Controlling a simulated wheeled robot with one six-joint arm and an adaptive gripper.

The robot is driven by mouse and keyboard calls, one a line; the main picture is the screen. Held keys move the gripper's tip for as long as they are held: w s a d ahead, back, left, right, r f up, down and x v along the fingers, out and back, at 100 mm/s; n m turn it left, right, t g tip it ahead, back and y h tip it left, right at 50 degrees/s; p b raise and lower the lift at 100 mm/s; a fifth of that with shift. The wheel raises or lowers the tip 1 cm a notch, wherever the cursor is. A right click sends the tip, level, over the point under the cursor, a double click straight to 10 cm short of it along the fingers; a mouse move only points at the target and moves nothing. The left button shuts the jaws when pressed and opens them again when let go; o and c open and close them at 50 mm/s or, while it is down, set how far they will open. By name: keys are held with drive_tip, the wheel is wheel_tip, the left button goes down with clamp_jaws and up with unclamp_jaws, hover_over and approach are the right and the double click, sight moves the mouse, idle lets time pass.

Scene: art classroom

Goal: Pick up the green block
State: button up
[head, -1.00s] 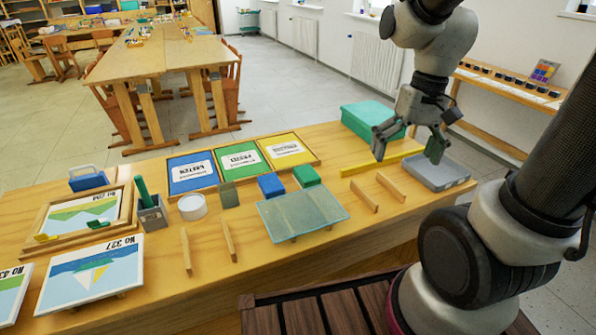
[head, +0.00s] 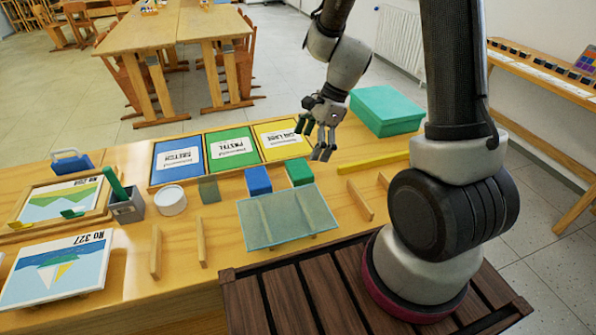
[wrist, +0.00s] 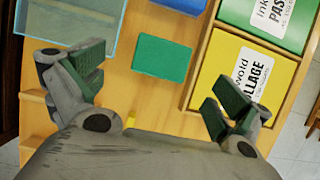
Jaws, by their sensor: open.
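The green block (head: 299,172) stands on the table behind the glass shelf and in front of the yellow card section. In the wrist view the green block (wrist: 161,58) lies ahead of my gripper, between the lines of its two fingers and apart from both. My gripper (head: 320,143) is open and empty, above the table just behind and right of the block. In the wrist view my gripper (wrist: 158,90) has its fingers spread wide.
A blue block (head: 258,181) stands left of the green one. The glass shelf (head: 287,217) is in front. A tray with blue, green and yellow (head: 278,141) sections lies behind. A teal box (head: 386,110) is at the back right, with a yellow bar (head: 374,163) before it.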

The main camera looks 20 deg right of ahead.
sight(300, 168)
drive_tip(key=x, duration=0.7)
drive_tip(key=shift+w+d+f, duration=0.1)
drive_tip(key=shift+w+f, duration=0.2)
drive_tip(key=shift+f, duration=0.05)
drive_tip(key=c, duration=1.1)
drive_tip(key=shift+r, duration=0.15)
wheel_tip(300, 168, up, 10)
drive_tip(key=shift+f, duration=0.1)
